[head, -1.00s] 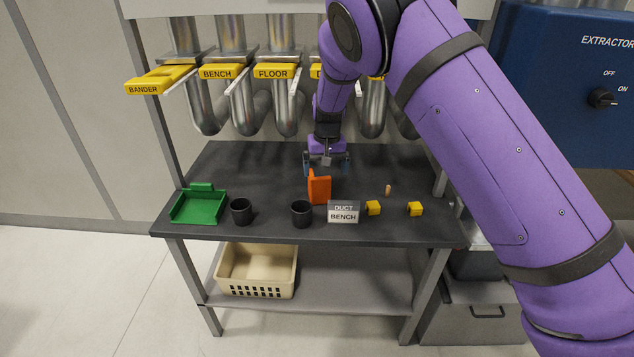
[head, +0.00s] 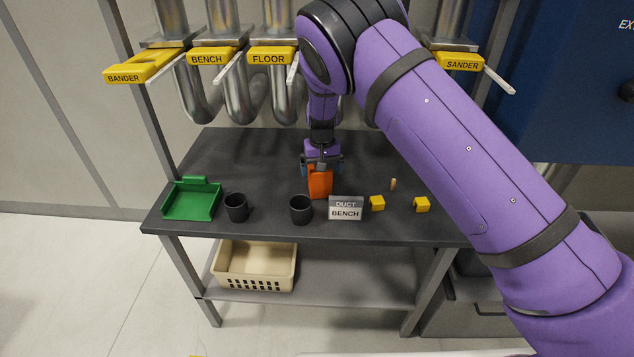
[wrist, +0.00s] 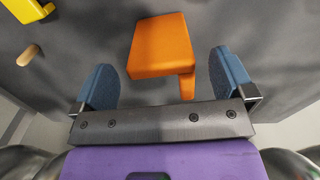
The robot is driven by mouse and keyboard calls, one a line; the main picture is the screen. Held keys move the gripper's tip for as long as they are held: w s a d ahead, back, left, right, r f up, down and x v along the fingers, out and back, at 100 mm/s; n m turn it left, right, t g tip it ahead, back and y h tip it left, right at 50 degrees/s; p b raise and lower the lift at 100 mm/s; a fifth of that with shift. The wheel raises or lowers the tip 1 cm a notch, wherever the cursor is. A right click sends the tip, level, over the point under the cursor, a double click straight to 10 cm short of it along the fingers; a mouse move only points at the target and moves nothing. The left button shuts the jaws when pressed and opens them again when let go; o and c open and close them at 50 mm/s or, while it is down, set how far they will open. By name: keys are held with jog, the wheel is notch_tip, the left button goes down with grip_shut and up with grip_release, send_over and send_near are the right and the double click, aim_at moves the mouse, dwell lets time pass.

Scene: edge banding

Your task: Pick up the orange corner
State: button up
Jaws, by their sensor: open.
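The orange corner (head: 320,183) stands on the dark bench top, behind the black cup and the sign. In the wrist view the orange corner (wrist: 162,46) lies ahead of and between the two blue finger pads, with a gap on each side. My gripper (head: 321,165) is over it from above, its fingers apart on either side. In the wrist view my gripper (wrist: 162,80) is open and empty. The corner's lower part is partly hidden in the wrist view.
A green tray (head: 192,203) and two black cups (head: 236,208) stand left and front. A "DUCT BENCH" sign (head: 345,208), two yellow blocks (head: 377,203) and a small wooden peg (head: 393,184) are to the right. The bench's back left is clear.

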send_over(321, 198)
jog(key=f, duration=0.5)
jog(key=shift+w, duration=0.3)
jog(key=c, duration=0.9)
